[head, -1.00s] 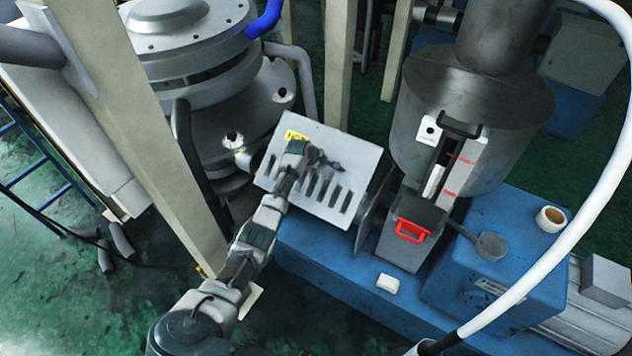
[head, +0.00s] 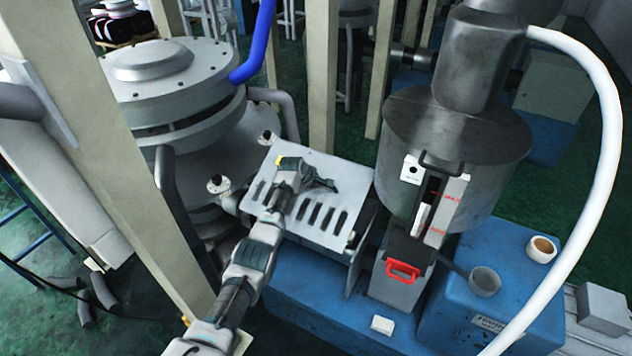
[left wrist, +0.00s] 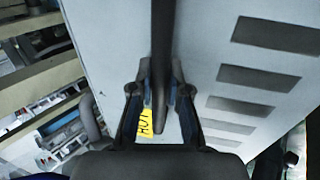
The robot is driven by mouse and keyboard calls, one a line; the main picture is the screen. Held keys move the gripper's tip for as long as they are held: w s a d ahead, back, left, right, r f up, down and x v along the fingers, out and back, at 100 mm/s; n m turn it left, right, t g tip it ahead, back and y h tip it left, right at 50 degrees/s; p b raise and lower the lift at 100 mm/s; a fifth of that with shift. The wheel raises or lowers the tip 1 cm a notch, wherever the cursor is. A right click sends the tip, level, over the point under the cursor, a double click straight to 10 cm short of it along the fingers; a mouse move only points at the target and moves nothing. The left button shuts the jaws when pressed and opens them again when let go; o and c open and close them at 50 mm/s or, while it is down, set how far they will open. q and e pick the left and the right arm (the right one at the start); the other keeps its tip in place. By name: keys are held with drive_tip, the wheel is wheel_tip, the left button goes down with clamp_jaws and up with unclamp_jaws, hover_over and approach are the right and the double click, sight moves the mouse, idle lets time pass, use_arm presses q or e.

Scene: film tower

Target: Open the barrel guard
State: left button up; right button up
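The barrel guard (head: 322,213) is a pale grey slotted panel with a yellow label, above the blue machine base in the head view. In the left wrist view the guard's slotted face (left wrist: 215,75) fills the middle and right, with a yellow HOT label (left wrist: 148,125). My left gripper (head: 322,180) lies over the guard's upper face. In the left wrist view a dark handle bar (left wrist: 163,45) runs between its fingers, which close in on both sides of it. The fingers' exact contact is partly hidden. My right gripper is not in view.
Right of the guard stands a grey feed block with a red handle (head: 403,270) below a metal hopper (head: 455,145). A white hose (head: 608,130) curves at the right. A cream post (head: 125,190) stands left of my left arm. A small white block (head: 382,325) lies on the blue base (head: 320,297).

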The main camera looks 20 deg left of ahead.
use_arm(q)
drive_tip(key=o, duration=0.4)
drive_tip(key=shift+a+f, duration=0.1)
drive_tip(key=shift+a, duration=0.25)
drive_tip(key=shift+a+f, duration=0.15)
drive_tip(key=shift+a, duration=0.1)
drive_tip(key=shift+s+d+r, duration=0.1)
drive_tip(key=shift+d+r, duration=0.1)
drive_tip(key=shift+r, duration=0.15)
drive_tip(key=v, duration=1.1)
drive_tip(key=shift+a, duration=0.35)
drive_tip(key=shift+s, duration=0.1)
